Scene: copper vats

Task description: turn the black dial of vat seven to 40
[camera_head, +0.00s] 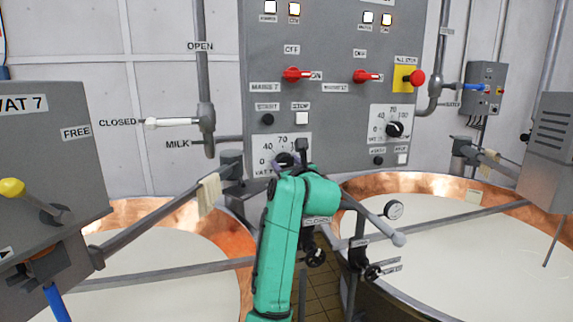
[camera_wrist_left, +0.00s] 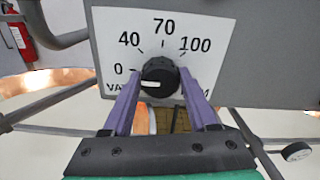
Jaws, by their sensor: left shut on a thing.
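The black dial of vat seven (camera_wrist_left: 160,72) sits on a white scale plate (camera_wrist_left: 208,20) marked 0, 40, 70 and 100. Its white mark points left, close to the 0. My left gripper (camera_wrist_left: 160,80) has its purple fingers on either side of the dial and is shut on it. In the head view the dial (camera_head: 284,158) is partly hidden by my green left arm, and the plate (camera_head: 268,142) shows above it. The end of my left gripper (camera_head: 288,163) is mostly covered by the wrist. My right gripper is not in view.
The grey panel (camera_head: 340,100) also carries two red switches, a red stop knob (camera_head: 416,78) and a second black dial (camera_head: 394,130) to the right. Copper vats of white liquid (camera_head: 160,265) stand below on both sides. A gauge (camera_head: 393,210) and pipes lie near my arm.

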